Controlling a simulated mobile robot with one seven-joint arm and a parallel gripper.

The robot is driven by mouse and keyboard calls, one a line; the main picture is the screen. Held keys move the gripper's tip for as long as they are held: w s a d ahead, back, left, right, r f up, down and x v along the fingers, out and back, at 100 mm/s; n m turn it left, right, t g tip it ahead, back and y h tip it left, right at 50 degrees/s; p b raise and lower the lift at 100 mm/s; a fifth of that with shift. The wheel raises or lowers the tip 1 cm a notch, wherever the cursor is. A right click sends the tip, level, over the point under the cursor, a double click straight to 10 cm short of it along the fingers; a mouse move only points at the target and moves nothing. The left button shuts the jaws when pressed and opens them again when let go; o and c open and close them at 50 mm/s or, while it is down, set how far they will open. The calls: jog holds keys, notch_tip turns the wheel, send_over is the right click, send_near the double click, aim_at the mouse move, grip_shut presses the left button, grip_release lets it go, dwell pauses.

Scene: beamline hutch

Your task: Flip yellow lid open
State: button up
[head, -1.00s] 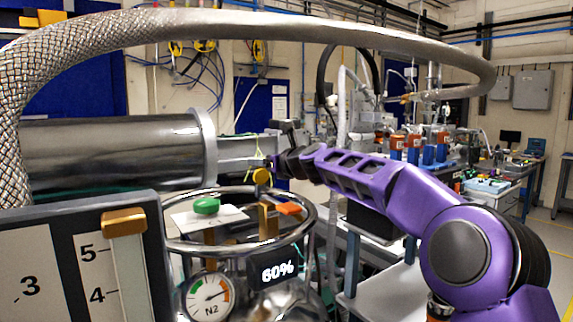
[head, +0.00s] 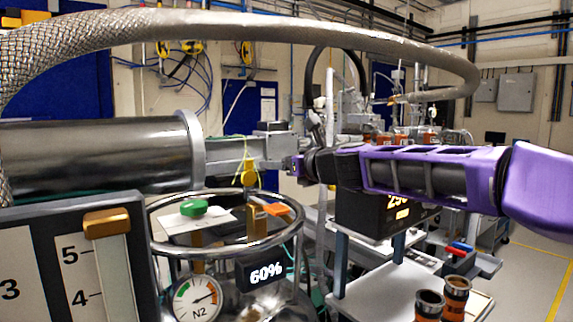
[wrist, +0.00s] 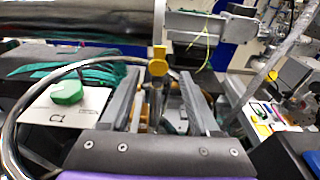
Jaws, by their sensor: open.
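A small yellow lid-like piece (head: 249,172) stands above the ringed steel vessel (head: 165,243) in the head view, just left of my gripper (head: 291,166). In the wrist view the yellow piece (wrist: 158,62) sits on a thin upright stem, ahead of and roughly centred between my two grey fingers (wrist: 160,82). My gripper is open, with the fingers spread apart and nothing seen held between them. I cannot see contact with the yellow piece. Its hinge and underside are not clear.
A steel cylinder (head: 100,155) with a grey bar (head: 235,152) lies above the vessel. A green knob (head: 194,207), a 60% display (head: 266,272) and an N2 gauge (head: 197,298) crowd the vessel. A braided hose (head: 300,20) arches overhead. A grey cart (head: 375,290) stands right.

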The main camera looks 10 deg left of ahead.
jog(key=shift+v, duration=1.4)
